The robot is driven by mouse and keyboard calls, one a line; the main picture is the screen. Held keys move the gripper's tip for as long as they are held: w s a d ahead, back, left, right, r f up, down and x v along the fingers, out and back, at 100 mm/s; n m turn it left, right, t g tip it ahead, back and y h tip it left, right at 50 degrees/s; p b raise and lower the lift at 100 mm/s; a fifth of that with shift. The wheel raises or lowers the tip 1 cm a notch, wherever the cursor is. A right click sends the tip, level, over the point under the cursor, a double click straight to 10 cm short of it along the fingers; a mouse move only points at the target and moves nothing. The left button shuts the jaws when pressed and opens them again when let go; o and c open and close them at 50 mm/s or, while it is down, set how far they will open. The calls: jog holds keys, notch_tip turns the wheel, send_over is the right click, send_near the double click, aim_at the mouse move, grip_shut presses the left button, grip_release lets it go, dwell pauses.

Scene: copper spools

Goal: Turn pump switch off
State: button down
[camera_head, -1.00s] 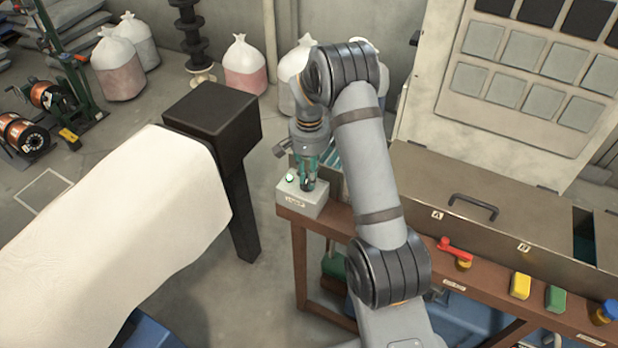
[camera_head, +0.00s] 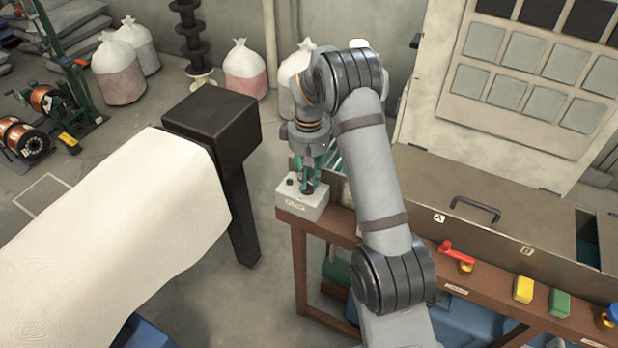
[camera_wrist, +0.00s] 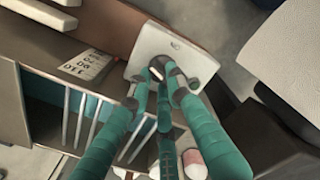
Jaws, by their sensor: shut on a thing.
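The pump switch is a small light-grey box (camera_head: 292,208) with a label on its front, at the left end of the wooden bench. A small lamp (camera_head: 290,181) on its top looks dark. My gripper (camera_head: 308,189) points down at the top of the box, its teal fingers closed around the dark knob. In the wrist view the box (camera_wrist: 195,52) lies beyond my fingers (camera_wrist: 162,80), and the knob (camera_wrist: 157,70) shows partly between the fingertips. The fingers hide the rest of the knob, so its exact angle is hard to tell.
A metal chest (camera_head: 415,180) with a handle stands on the bench to the right. A red-handled valve (camera_head: 457,252), a yellow block (camera_head: 523,289) and a green block (camera_head: 560,303) sit along the bench's front. A black post (camera_head: 212,120) and a cloth-covered form (camera_head: 120,200) stand left.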

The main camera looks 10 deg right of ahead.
aim_at(308, 180)
jog(key=shift+w+n, duration=0.1)
jog(key=shift+n, duration=1.9)
jog(key=c, duration=1.7)
grip_release()
jog(key=shift+o, duration=0.6)
notch_tip(308, 180, up, 12)
notch_tip(308, 180, down, 12)
jog(key=shift+f, duration=0.1)
